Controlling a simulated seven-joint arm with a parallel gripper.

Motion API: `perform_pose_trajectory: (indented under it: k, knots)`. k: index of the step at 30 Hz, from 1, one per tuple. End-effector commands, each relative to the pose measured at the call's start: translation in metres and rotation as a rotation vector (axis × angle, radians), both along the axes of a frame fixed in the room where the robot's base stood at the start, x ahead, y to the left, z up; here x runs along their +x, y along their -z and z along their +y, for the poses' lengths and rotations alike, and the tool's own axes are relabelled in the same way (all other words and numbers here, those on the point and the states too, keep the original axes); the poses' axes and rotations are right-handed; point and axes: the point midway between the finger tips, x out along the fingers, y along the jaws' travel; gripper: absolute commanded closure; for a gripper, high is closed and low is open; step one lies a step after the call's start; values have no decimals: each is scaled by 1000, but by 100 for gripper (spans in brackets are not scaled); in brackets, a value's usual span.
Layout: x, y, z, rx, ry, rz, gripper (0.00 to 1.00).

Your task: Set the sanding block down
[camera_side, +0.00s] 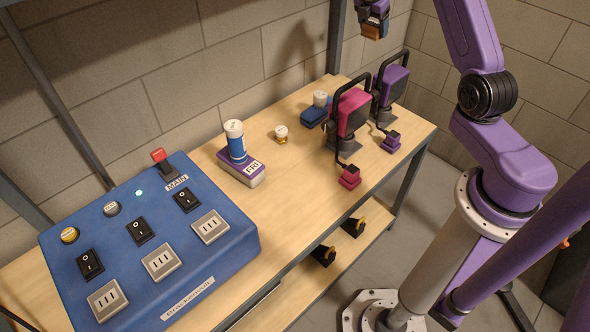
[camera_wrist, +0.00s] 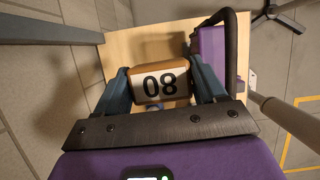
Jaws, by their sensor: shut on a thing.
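The sanding block, an orange-brown block (camera_wrist: 172,68) with a white face marked 08, is between the two fingers of my gripper (camera_wrist: 162,86) in the wrist view. The fingers press on its left and right ends. In the side view my gripper (camera_side: 374,20) is at the top edge, and the brown block (camera_side: 372,32) shows beneath it. It is held in the air, well above the far end of the wooden bench (camera_side: 405,130). Part of the gripper is cut off by the frame there.
A purple cord tool (camera_side: 393,84) and a magenta one (camera_side: 352,110) stand at the bench's far end. Near them are a blue block with a white-topped piece (camera_side: 316,113) and a small jar (camera_side: 281,134). A FRI block (camera_side: 243,168) carries a blue bottle (camera_side: 236,142). A blue switch panel (camera_side: 150,240) fills the near end.

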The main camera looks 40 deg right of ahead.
Motion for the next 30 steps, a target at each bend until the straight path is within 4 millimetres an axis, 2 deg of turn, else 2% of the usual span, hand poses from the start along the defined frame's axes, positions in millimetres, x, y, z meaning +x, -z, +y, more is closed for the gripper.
perform_pose_trajectory:
  k: [2, 11, 16, 20, 26, 30]
  knots:
    - [1, -20, 0, -2, 0, -5, 63]
    - [-2, -16, 64, 1, 160, 3, 63]
    - [-11, -15, 119, 0, 317, 3, 63]
    - [-25, -15, 167, 0, 470, 3, 63]
    - [-59, -15, 240, 0, 726, 3, 63]
    - [-91, -15, 289, 0, 920, 5, 63]
